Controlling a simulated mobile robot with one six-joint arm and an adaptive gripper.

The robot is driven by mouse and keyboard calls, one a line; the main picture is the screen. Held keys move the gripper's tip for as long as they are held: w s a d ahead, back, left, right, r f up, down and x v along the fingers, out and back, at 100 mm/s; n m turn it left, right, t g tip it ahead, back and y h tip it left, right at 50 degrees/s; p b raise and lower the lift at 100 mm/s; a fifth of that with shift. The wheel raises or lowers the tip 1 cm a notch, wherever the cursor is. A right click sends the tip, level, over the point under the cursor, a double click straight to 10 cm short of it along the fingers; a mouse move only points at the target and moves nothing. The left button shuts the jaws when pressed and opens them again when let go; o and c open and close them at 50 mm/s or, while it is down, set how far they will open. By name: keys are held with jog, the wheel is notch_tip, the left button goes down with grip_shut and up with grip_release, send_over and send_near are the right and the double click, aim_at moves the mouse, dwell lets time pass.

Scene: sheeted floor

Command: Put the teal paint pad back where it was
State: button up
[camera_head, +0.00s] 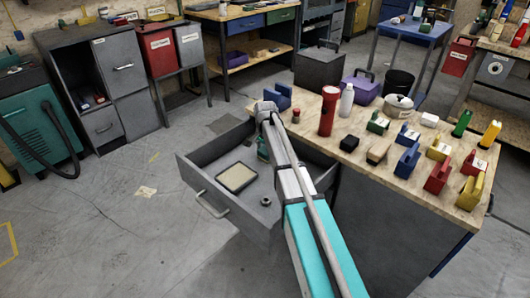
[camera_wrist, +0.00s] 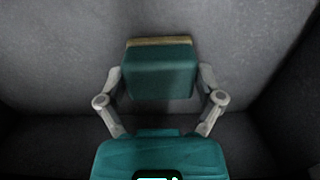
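The teal paint pad (camera_wrist: 160,74) is a teal block with a tan strip along its far edge. In the wrist view it sits between the two grey fingers of my gripper (camera_wrist: 160,82), which press against its left and right sides. In the head view my gripper (camera_head: 263,148) reaches down into the open grey drawer (camera_head: 205,187), where a bit of teal shows beside the arm. The arm hides most of the pad there. Whether the pad touches the drawer floor cannot be told.
A flat tray with a pale tan inside (camera_head: 237,177) and a small dark ring (camera_head: 265,201) lie in the drawer. The worktop (camera_head: 345,160) above it holds a red torch (camera_head: 327,112), a white bottle (camera_head: 346,100) and several coloured blocks.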

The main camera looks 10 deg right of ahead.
aim_at(265, 151)
jog(key=shift+o, duration=0.6)
jog(key=shift+r, duration=0.25)
notch_tip(265, 151, up, 12)
jog(key=p, duration=1.2)
jog(key=shift+s+f, duration=0.1)
dwell(0.4)
jog(key=s+n, duration=1)
jog(key=s, duration=1.9)
jog(key=shift+n, duration=0.4)
